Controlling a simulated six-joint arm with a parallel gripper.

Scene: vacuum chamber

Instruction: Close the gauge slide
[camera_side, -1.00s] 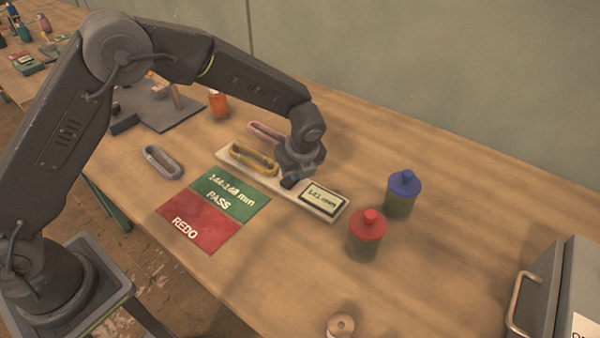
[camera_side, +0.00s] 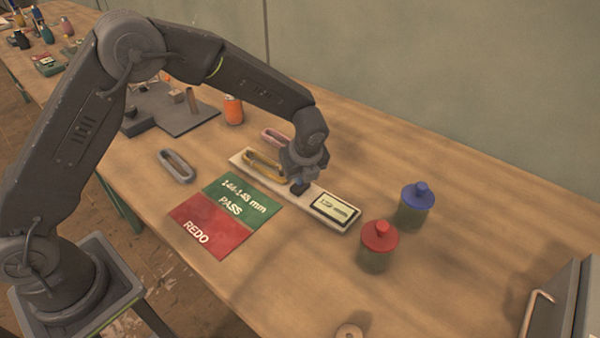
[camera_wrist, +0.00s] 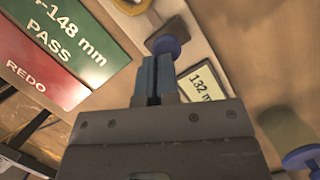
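The gauge is a long pale bar (camera_side: 325,220) on the table. A yellow oblong ring (camera_side: 262,168) lies on its left part, and a lit display (camera_side: 335,207) sits at its right end. The display reads about 132 mm in the wrist view (camera_wrist: 202,84). The slide is a dark block with a round blue knob (camera_wrist: 166,45), between ring and display. My gripper (camera_wrist: 156,60) is down at the slide, its two fingers together, tips at the knob's display side. Contact with the knob cannot be told. In the side view my gripper (camera_side: 298,183) partly hides the slide.
A green PASS and red REDO mat (camera_side: 210,232) lies in front of the gauge. A grey ring (camera_side: 176,166) and a pink ring (camera_side: 275,137) lie nearby. Red-topped (camera_side: 378,245) and blue-topped (camera_side: 414,204) bottles stand to the right.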

